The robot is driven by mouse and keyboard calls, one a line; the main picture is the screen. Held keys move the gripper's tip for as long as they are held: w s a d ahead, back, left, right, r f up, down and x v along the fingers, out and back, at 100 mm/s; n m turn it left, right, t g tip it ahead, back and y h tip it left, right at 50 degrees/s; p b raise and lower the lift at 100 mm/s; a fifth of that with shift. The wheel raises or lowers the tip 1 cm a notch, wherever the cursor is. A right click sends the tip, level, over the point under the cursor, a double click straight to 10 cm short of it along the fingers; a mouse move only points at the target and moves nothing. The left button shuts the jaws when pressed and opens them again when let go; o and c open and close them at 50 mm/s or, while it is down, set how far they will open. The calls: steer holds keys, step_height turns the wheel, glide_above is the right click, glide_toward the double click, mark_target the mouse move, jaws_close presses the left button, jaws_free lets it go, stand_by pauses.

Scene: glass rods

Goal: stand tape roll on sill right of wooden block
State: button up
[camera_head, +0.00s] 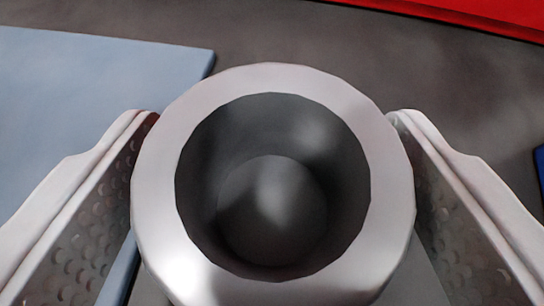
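A thick, pale grey ring (155,200), which looks like the tape roll, fills the middle of the view. Its hollow faces me, dark inside, with a rounded dark grey shape showing in it; I cannot tell what that shape is. My gripper (272,118) has one finger on each side of the ring. Both dimpled inner faces appear to touch its outer wall, so it looks shut on the roll. The ring hides what lies straight behind it. No wooden block or sill can be made out.
A pale blue flat panel (90,85) lies at the upper left. A red object (480,12) crosses the upper right corner, and a bit of dark blue (540,170) shows at the right edge. The dark grey surface (290,35) between them looks bare.

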mark_target(275, 175)
steer(key=c, duration=0.9)
steer(key=shift+o, duration=0.2)
step_height(275, 175, up, 10)
